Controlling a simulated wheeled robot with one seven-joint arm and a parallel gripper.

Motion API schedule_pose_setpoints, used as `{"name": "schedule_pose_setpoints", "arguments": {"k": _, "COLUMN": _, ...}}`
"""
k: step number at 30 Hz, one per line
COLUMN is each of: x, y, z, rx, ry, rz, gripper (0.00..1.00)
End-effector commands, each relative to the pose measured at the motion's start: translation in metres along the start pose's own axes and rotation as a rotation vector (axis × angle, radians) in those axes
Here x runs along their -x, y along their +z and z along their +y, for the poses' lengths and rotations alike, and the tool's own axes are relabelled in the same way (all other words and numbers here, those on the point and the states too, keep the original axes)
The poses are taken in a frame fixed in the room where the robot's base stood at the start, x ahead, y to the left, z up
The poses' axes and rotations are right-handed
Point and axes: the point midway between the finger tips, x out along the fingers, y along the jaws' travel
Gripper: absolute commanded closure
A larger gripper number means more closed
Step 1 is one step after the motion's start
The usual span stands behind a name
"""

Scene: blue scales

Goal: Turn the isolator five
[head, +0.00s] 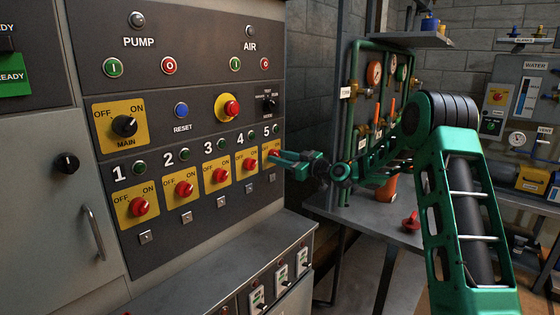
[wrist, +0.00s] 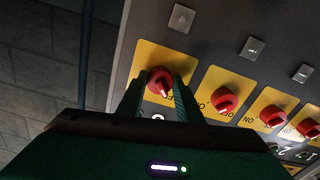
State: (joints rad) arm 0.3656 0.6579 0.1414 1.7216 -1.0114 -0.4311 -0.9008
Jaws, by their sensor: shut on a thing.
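Isolator five is a red rotary knob (head: 274,153) on a yellow plate under the number 5, at the right end of the isolator row. In the wrist view its knob (wrist: 161,80) sits between my two fingers, with a white mark on its lower part and part of the OFF lettering below it. My gripper (head: 271,158) reaches in from the right and is shut on this knob; the fingers also show in the wrist view (wrist: 157,92), one on each side. In the head view the fingers hide part of the knob and plate.
Isolator four (head: 249,165), isolator three (head: 220,175), isolator two (head: 184,189) and isolator one (head: 139,206) continue leftward. A yellow-backed red button (head: 231,108) and a small black selector (head: 269,105) sit above. A grey ledge (head: 220,262) juts out below. Gauges and pipes stand right.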

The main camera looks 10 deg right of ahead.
Motion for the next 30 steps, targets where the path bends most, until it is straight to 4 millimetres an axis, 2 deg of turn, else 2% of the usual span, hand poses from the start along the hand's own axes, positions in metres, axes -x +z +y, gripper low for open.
{"name": "schedule_pose_setpoints", "arguments": {"k": 11, "x": 0.0004, "y": -0.0003, "z": 0.0037, "rx": -0.190, "ry": 0.009, "rz": 0.001, "gripper": 0.90}}
{"name": "schedule_pose_setpoints", "arguments": {"k": 30, "x": 0.0000, "y": -0.0015, "z": 0.0045, "rx": -0.791, "ry": 0.011, "rz": 0.006, "gripper": 0.90}}
